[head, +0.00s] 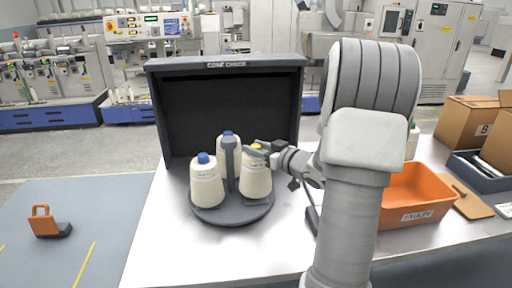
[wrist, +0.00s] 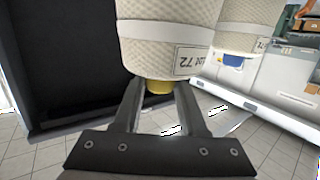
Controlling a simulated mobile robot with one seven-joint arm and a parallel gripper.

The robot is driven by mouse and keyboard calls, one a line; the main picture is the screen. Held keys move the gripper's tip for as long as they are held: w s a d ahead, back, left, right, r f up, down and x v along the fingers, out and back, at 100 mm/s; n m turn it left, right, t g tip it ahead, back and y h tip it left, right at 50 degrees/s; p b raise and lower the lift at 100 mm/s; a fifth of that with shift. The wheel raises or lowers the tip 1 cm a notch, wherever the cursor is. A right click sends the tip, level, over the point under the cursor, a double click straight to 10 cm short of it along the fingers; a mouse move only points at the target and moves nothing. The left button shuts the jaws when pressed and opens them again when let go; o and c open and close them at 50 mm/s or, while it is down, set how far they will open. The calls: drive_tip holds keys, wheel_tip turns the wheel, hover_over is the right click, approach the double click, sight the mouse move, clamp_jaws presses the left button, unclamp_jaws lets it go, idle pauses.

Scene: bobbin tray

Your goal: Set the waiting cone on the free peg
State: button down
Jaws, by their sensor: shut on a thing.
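A cream cone with a yellow tip (head: 256,178) is at the right front of a round dark tray (head: 232,216). My gripper (head: 258,149) is shut on its yellow tip from the right. In the wrist view the fingers (wrist: 158,92) close around the yellow tip, and the cone (wrist: 168,40) fills the top, its label reading Lot 72. Two blue-tipped cones stand on the tray, one at the left (head: 206,184) and one at the back (head: 229,142). I cannot tell whether the held cone rests on the tray; any peg under it is hidden.
A grey post (head: 230,165) rises from the tray's middle, close to the cones. A dark open-fronted booth (head: 228,66) stands behind. An orange bin marked faulty (head: 420,198) and cardboard boxes (head: 468,120) are at the right. My arm hides part of the table.

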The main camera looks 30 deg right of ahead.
drive_tip(key=shift+f+b, duration=0.7)
drive_tip(key=shift+f, duration=0.2)
drive_tip(key=shift+c, duration=1.9)
unclamp_jaws()
drive_tip(key=shift+f, duration=0.1)
drive_tip(key=shift+s, duration=0.1)
drive_tip(key=p+v, duration=0.1)
drive_tip(key=v, duration=1.6)
drive_tip(key=shift+d, duration=0.1)
